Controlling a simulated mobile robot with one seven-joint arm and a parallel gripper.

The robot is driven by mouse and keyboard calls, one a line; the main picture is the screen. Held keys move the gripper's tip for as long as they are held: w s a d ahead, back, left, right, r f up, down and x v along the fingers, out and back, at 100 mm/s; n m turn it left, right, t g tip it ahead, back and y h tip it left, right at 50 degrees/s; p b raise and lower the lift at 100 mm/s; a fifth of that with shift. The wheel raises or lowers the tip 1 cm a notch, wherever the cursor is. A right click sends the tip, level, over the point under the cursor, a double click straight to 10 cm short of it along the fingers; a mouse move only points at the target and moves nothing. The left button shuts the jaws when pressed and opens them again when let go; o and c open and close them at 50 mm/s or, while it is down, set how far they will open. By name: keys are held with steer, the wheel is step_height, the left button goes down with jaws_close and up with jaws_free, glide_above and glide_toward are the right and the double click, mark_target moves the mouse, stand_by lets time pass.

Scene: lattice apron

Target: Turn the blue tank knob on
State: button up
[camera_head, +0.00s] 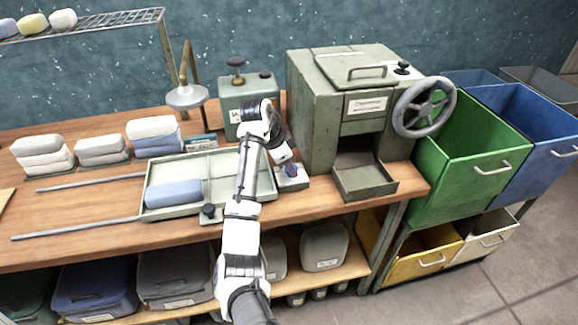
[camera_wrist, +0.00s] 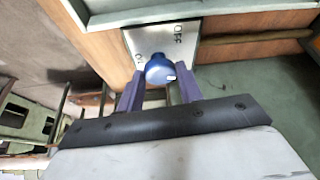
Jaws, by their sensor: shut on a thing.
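The blue tank knob (camera_wrist: 157,68) sits on a pale metal plate (camera_wrist: 187,42) in the wrist view. The plate carries an "OFF" marking on one side and another marking, partly hidden by the knob, on the other. A small white mark on the knob points toward the lower right in that view. My gripper (camera_wrist: 160,85) has its two purple fingers on either side of the knob, shut on it. In the head view my gripper (camera_head: 291,170) is at the small plate on the bench; the knob is mostly hidden there.
A grey-green tank (camera_head: 235,97) stands behind my arm. A large machine with a handwheel (camera_head: 424,107) stands close to the right. A shallow tray (camera_head: 222,165) holding a blue block (camera_head: 174,193) lies to the left. Green (camera_head: 475,150) and blue bins stand beyond the bench's right end.

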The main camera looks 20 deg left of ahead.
steer(key=m, duration=0.2)
steer(key=m+g, duration=0.1)
steer(key=m, duration=0.1)
steer(key=shift+w+r+h, duration=0.15)
steer(key=shift+w+h, duration=0.05)
steer(key=shift+h, duration=0.2)
steer(key=shift+a+m+g+p, duration=0.1)
steer(key=shift+m+g+p, duration=0.45)
steer(key=shift+m, duration=0.35)
steer(key=o, duration=1)
steer(key=b+v, duration=0.1)
steer(key=v, duration=1.2)
steer(key=shift+a+r, duration=0.25)
